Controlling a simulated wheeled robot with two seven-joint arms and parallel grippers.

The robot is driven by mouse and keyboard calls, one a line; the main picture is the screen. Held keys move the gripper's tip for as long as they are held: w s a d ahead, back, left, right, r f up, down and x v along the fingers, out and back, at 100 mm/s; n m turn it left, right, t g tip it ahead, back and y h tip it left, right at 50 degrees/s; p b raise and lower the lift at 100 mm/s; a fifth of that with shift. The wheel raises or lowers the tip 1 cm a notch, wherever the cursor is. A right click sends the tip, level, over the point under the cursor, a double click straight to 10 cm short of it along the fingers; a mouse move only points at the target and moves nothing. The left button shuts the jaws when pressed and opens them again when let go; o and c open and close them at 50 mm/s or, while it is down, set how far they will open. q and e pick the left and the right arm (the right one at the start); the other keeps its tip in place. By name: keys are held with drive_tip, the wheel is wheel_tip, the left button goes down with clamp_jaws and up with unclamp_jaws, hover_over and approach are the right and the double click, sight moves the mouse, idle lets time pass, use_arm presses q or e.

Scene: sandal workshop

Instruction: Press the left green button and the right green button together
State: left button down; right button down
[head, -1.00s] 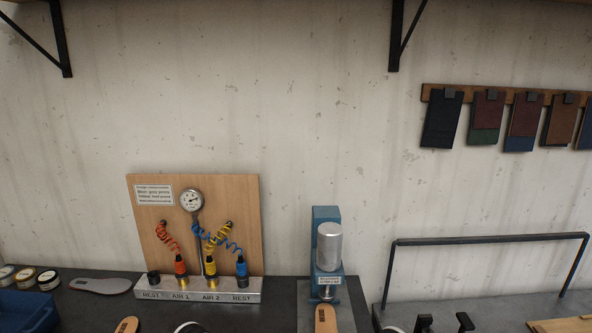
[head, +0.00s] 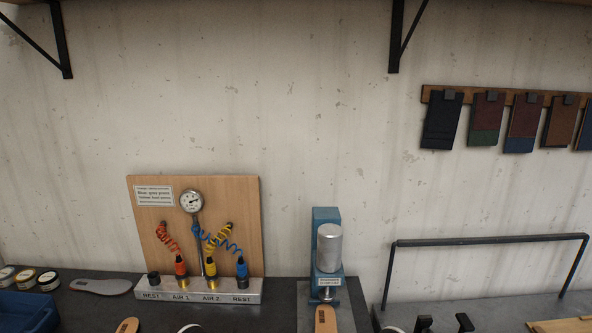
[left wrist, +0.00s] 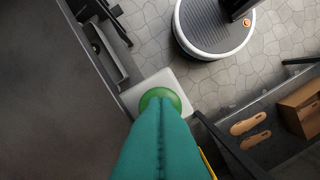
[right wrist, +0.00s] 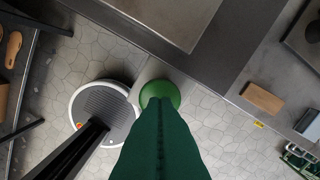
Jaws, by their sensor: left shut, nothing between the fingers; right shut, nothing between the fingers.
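The left green button (left wrist: 158,94) is a round dome on a pale box (left wrist: 180,88) in the left wrist view. My left gripper (left wrist: 160,112), with teal-green fingers, is shut and empty, its tips over the near part of the button. The right green button (right wrist: 160,90) shows in the right wrist view. My right gripper (right wrist: 162,106), with dark green fingers, is shut and empty, its tips over the near part of that button. The fingers hide part of each button. I cannot tell whether either gripper touches its button. Neither button nor gripper shows in the head view.
A dark worktop (left wrist: 50,100) borders the left button. Another worktop (right wrist: 238,45) lies beyond the right button, with a wooden block (right wrist: 262,98) on it. Tiled floor shows below. In the head view, an air-hose board (head: 150,210) and blue press (head: 327,215) stand along the wall.

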use_arm(q)
drive_tip(key=shift+s+d, duration=0.1)
drive_tip(key=shift+d, duration=0.05)
use_arm(e)
drive_tip(key=shift+r, duration=0.2)
use_arm(q)
drive_tip(key=shift+r, duration=0.15)
drive_tip(key=shift+r+p, duration=0.35)
drive_tip(key=shift+p, duration=0.25)
drive_tip(key=shift+f+b, duration=0.75)
drive_tip(key=shift+f, duration=0.35)
use_arm(e)
drive_tip(key=shift+f, duration=0.7)
use_arm(q)
drive_tip(key=shift+r+p, duration=0.15)
drive_tip(key=shift+p, duration=0.25)
use_arm(e)
drive_tip(key=shift+r, duration=0.35)
use_arm(q)
drive_tip(key=shift+f+b, duration=0.35)
use_arm(e)
drive_tip(key=shift+f, duration=0.7)
idle(0.7)
use_arm(q)
drive_tip(key=shift+r+p, duration=0.6)
use_arm(e)
drive_tip(key=shift+r, duration=0.15)
use_arm(q)
drive_tip(key=shift+f, duration=0.1)
idle(0.8)
